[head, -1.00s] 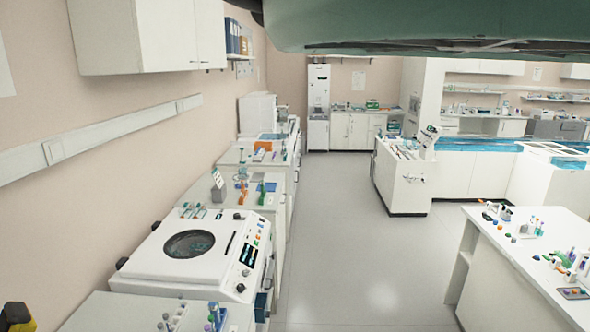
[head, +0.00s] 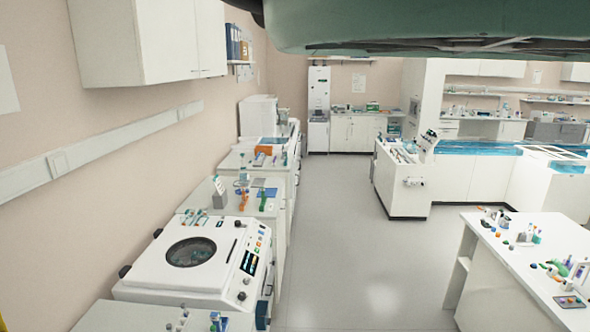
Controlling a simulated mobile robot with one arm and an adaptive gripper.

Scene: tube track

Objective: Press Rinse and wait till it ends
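A white machine (head: 150,255) with a round dark window (head: 190,252) in its top stands in the left foreground. Its sloped control panel (head: 250,262) carries a lit display, several small coloured buttons and dark knobs. The labels are too small to read, so I cannot tell which button is Rinse or whether a cycle is running. My gripper is not in view.
White counters with small lab items run along the left wall. A white bench (head: 530,262) with loose items stands at the right, and an island (head: 400,185) stands further back. The grey floor (head: 345,240) between them is clear. A wall cabinet (head: 145,40) overhangs at upper left.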

